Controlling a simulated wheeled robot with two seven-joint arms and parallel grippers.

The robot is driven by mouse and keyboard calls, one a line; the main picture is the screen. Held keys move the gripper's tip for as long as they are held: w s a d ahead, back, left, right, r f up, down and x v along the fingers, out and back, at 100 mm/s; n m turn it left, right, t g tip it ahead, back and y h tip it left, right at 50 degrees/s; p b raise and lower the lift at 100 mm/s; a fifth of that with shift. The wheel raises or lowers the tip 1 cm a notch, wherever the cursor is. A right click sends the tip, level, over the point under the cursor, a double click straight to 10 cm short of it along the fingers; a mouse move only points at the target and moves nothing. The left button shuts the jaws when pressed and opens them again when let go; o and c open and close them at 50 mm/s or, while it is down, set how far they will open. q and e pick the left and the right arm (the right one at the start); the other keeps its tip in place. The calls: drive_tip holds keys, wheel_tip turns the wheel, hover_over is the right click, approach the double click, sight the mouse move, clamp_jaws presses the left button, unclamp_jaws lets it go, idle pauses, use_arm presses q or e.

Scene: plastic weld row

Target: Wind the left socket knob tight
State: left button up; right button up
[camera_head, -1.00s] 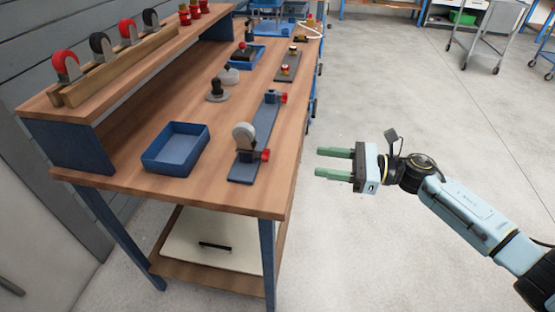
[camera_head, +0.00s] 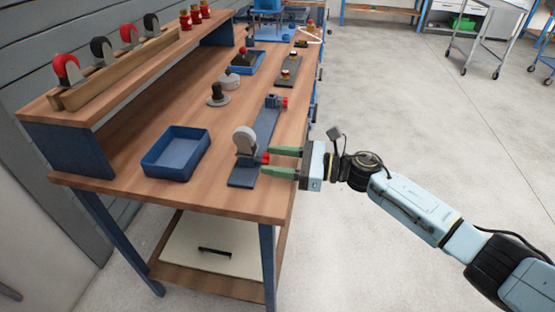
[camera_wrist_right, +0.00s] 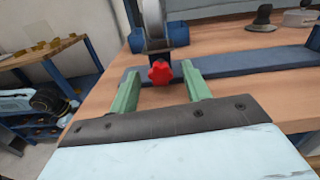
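A dark blue-grey rail (camera_head: 266,127) lies along the bench's right edge, with a socket at each end. The near socket holds a pale wheel (camera_head: 245,140) upright in a grey fork and has a red knob (camera_head: 265,158) on its right side. The far socket has a red knob (camera_head: 285,102) and no wheel. My right gripper (camera_head: 269,160) is open, with its green fingertips on either side of the near knob. In the right wrist view this lobed red knob (camera_wrist_right: 160,73) shows between the fingertips; contact cannot be told. My left gripper is out of view.
A blue tray (camera_head: 176,153) stands left of the rail on the wooden bench (camera_head: 215,197). A dark-handled round piece (camera_head: 218,95) stands behind it. Red and black wheels sit in a wooden rack (camera_head: 120,68) on the raised shelf.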

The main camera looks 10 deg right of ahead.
drive_tip(key=c, duration=1)
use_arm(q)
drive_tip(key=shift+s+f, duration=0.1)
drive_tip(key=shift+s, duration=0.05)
use_arm(e)
drive_tip(key=shift+o, duration=0.2)
drive_tip(key=shift+m, duration=0.3)
drive_tip(key=m, duration=0.2)
drive_tip(key=shift+m, duration=0.3)
drive_tip(key=shift+m+p, duration=0.35)
drive_tip(key=shift+m, duration=1.15)
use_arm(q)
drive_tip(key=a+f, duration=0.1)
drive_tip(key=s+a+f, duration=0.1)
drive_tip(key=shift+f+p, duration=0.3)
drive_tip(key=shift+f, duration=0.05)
use_arm(e)
drive_tip(key=shift+m, duration=0.4)
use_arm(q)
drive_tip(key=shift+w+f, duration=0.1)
